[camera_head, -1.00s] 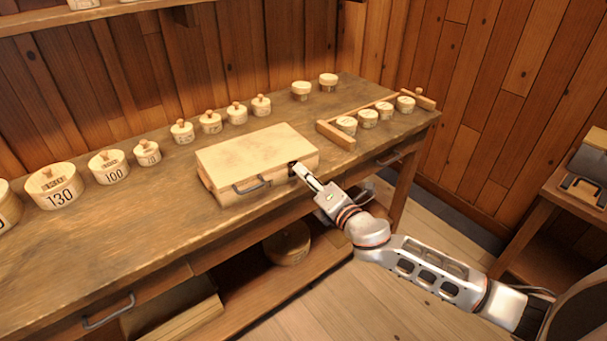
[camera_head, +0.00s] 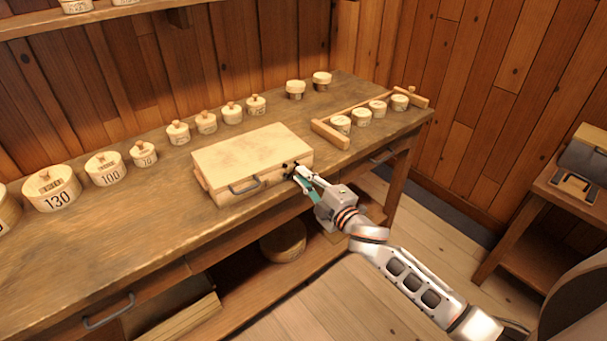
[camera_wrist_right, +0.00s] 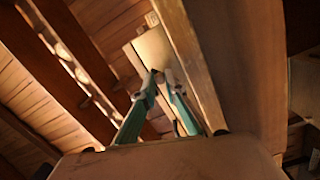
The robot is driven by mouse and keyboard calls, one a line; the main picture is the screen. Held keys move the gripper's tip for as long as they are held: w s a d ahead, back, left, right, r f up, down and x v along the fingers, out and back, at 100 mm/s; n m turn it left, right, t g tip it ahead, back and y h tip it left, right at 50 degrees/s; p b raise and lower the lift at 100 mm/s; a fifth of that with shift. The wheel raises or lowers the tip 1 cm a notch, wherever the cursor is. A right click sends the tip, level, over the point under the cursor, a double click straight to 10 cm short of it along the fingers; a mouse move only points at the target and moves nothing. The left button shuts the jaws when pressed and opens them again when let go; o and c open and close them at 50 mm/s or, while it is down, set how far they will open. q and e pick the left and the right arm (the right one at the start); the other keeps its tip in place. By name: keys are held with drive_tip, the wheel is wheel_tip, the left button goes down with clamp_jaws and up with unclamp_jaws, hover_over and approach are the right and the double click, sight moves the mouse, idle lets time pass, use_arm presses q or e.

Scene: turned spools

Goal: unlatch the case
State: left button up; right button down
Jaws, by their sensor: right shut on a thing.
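The case (camera_head: 250,155) is a pale wooden box with its lid down on the workbench. A dark handle (camera_head: 245,188) is on its front face. My right gripper (camera_head: 291,170) is at the front face near its right end. Its fingertips are shut on a small dark latch, mostly hidden by the fingers. In the right wrist view the two teal-sided fingers (camera_wrist_right: 161,76) converge on the pale case (camera_wrist_right: 153,47), with a small dark piece between their tips. My left gripper is not in view.
The workbench (camera_head: 130,225) carries a row of round lidded boxes, including one marked 130 (camera_head: 52,190), behind and left of the case. A wooden rack (camera_head: 330,134) with several small round boxes stands to the right. A side table (camera_head: 545,200) is at far right.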

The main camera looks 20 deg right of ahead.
drive_tip(key=shift+f+m, duration=0.1)
drive_tip(key=shift+m, duration=0.4)
drive_tip(key=c, duration=2)
unclamp_jaws()
drive_tip(key=shift+c, duration=0.2)
